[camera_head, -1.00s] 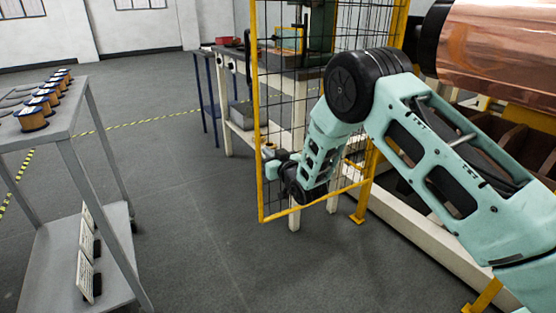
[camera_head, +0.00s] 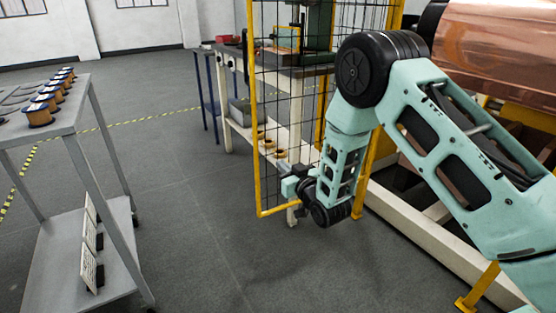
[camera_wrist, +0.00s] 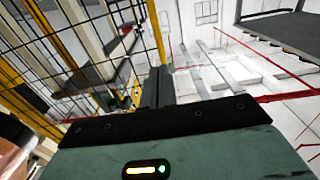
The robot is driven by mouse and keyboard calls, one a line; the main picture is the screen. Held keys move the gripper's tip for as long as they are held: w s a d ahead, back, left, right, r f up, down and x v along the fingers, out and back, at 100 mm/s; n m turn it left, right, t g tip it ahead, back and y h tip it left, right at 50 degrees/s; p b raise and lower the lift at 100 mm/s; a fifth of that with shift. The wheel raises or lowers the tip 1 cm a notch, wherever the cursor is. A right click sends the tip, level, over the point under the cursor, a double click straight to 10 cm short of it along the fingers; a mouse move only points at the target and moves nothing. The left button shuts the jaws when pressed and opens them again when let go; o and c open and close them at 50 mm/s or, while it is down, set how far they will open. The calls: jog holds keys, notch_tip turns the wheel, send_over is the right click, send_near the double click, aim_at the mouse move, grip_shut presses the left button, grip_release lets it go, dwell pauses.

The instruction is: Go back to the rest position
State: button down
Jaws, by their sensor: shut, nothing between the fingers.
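My gripper (camera_wrist: 158,86) shows in the wrist view as dark fingers closed together beyond the black edge of my teal wrist. Nothing is held between them. In the head view my teal arm reaches in from the right, bends at a large black joint, and hangs down to the wrist. The wrist is close to the lower edge of the yellow-framed mesh fence (camera_head: 259,150). I cannot tell whether they touch.
A grey cart (camera_head: 70,125) with several spools (camera_head: 38,115) stands at left. A workbench (camera_head: 290,72) is behind the fence. A large copper roll (camera_head: 500,45) on a machine is at right. The grey floor (camera_head: 190,230) between cart and fence is clear.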

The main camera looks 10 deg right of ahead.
jog(key=s+a+r+n+g, duration=0.1)
jog(key=s+a+r+g, duration=0.3)
jog(key=s, duration=0.4)
jog(key=s+a+r+g, duration=0.2)
jog(key=s+a+g, duration=0.3)
jog(key=s, duration=0.2)
jog(key=s+d+r+n+g+h, duration=0.2)
jog(key=s+d+g, duration=0.15)
jog(key=s, duration=1.05)
jog(key=s+d+r+n+g+h, duration=0.15)
jog(key=s+g, duration=0.35)
jog(key=s, duration=0.9)
notch_tip(320, 180, up, 25)
jog(key=h+p, duration=0.1)
jog(key=p, duration=2.3)
jog(key=shift+s+d, duration=0.35)
jog(key=shift+d+r, duration=0.1)
jog(key=shift+d, duration=0.05)
